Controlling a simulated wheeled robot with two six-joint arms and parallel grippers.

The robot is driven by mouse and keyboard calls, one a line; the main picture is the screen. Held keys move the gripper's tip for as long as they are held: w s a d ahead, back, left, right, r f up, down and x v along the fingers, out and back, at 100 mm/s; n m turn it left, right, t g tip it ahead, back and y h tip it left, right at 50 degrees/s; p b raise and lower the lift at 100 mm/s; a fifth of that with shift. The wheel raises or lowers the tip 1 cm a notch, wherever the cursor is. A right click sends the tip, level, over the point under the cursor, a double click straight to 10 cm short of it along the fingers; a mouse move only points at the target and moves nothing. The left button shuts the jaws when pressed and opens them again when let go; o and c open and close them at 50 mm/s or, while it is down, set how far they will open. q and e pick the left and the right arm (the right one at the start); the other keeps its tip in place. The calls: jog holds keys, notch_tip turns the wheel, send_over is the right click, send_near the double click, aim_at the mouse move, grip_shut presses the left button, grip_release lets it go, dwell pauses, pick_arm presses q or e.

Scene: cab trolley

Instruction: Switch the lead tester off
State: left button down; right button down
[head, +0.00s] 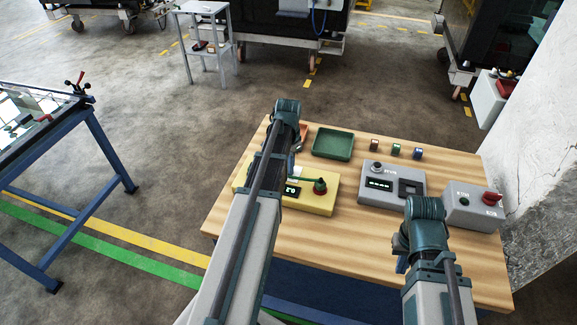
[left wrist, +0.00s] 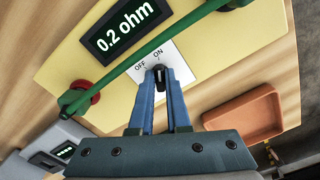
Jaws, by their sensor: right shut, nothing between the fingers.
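The lead tester is a yellow box (head: 322,203) on the wooden table. In the left wrist view its yellow top (left wrist: 225,55) carries a lit display (left wrist: 125,25) reading 0.2 ohm. Its black switch knob (left wrist: 160,74) sits on a white plate marked OFF and ON and points towards ON. A green lead (left wrist: 140,62) runs across the top by a red terminal (left wrist: 80,88). My left gripper (left wrist: 160,82) has its blue fingers closed on the knob's two sides; in the head view my arm hides the knob. My right gripper (head: 400,264) is shut and empty at the table's front right.
A green tray (head: 333,144) and an orange-brown tray (left wrist: 246,114) stand behind the tester. A grey box with a display (head: 380,185) and a grey box with a red knob (head: 474,208) stand to the right. Several small blocks (head: 396,150) line the back.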

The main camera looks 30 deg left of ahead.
pick_arm(q)
jog(key=shift+n, duration=0.3)
jog(key=n, duration=0.5)
jog(key=shift+d+n, duration=0.1)
jog(key=shift+n, duration=0.2)
jog(key=n, duration=0.5)
jog(key=shift+d, duration=0.1)
jog(key=shift+n, duration=0.5)
jog(key=c, duration=0.9)
grip_release()
jog(key=shift+r, duration=0.1)
